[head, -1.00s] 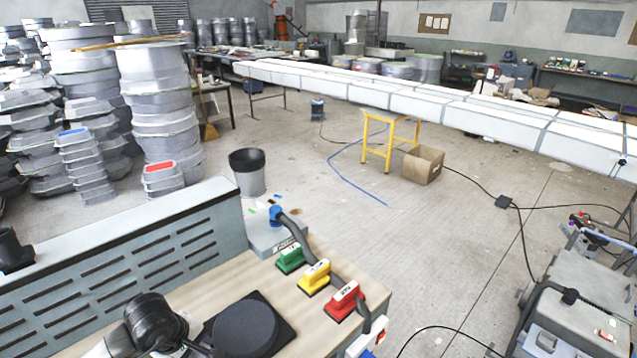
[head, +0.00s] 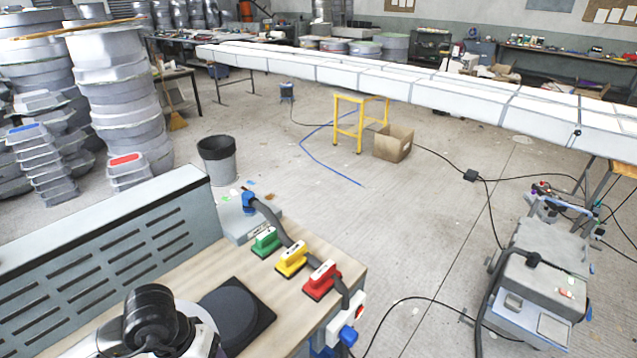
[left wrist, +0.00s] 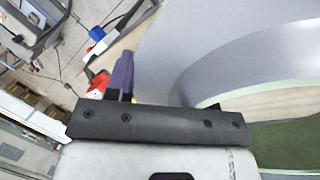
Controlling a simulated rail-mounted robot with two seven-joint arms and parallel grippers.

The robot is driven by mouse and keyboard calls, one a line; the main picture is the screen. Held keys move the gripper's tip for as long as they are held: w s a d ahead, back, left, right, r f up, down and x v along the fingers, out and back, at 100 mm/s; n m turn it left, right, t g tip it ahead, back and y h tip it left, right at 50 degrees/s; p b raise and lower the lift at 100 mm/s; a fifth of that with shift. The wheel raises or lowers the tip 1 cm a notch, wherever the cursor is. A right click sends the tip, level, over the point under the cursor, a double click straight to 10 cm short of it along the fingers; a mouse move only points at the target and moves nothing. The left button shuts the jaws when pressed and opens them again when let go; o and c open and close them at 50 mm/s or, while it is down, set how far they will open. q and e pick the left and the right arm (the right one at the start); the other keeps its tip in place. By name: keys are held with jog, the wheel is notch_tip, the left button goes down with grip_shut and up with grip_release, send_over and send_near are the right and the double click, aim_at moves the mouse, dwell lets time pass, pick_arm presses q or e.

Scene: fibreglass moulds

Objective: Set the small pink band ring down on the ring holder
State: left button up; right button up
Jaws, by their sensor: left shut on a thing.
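In the left wrist view, my left gripper (left wrist: 168,88) is shut on a large-looking curved band close to the camera, which I take to be the small band ring (left wrist: 225,52). It looks pale grey-lilac here rather than clearly pink. One finger shows as a purple upright at the band's left; the other is mostly hidden. A pale green edge runs along the band's lower rim. In the head view, neither gripper nor the ring shows. A dark square plate with a round disc (head: 235,316) lies on the bench; I cannot tell whether it is the ring holder.
The wooden bench (head: 185,268) carries a green block (head: 266,242), a yellow block (head: 291,258) and a red block (head: 321,280) with a dark hose. A slotted grey panel (head: 110,245) borders its left. A grey machine (head: 540,270) stands right.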

pick_arm(q)
jog(key=w+r, duration=0.1)
jog(key=r, duration=0.1)
jog(key=w+d+r, duration=0.1)
jog(key=r, duration=0.2)
jog(key=w+r, duration=0.1)
jog(key=r, duration=0.2)
jog(key=shift+w+d, duration=0.25)
jog(key=s+r+p, duration=0.4)
jog(key=r+p, duration=0.9)
jog(key=p, duration=0.1)
jog(key=s+r+p, duration=0.5)
jog(key=r+p, duration=0.7)
jog(key=p, duration=0.3)
jog(key=shift+r, duration=0.35)
jog(key=shift+f, duration=0.15)
